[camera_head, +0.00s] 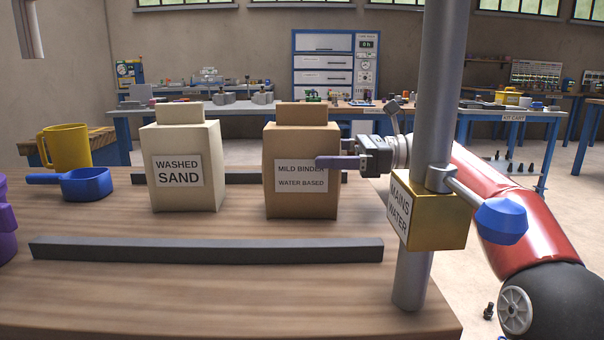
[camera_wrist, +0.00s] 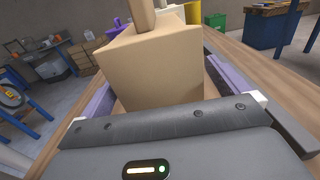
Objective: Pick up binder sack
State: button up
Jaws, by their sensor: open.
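The binder sack (camera_head: 290,202), a tan block-shaped bag labelled "MILD BINDER WATER BASED", stands upright on the wooden table (camera_head: 200,315) in the head view. My gripper (camera_head: 332,160) reaches it from the right, with one purple finger across the front face at label height. The far finger is mostly hidden behind the sack. In the wrist view the sack (camera_wrist: 155,68) fills the space between the two purple fingers. My gripper is open around it; whether either finger touches it I cannot tell.
The washed sand sack (camera_head: 190,200) stands left of the binder sack. A dark bar (camera_head: 210,249) lies in front, another behind. A grey pipe (camera_head: 440,90) with a mains water box (camera_head: 440,220) rises at right. A blue scoop (camera_head: 87,184) and yellow mug (camera_head: 66,147) are left.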

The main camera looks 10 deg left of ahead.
jog(key=shift+x, duration=1.45)
jog(key=c, duration=1.3)
jog(key=shift+s+r, duration=0.1)
jog(key=shift+r, duration=0.05)
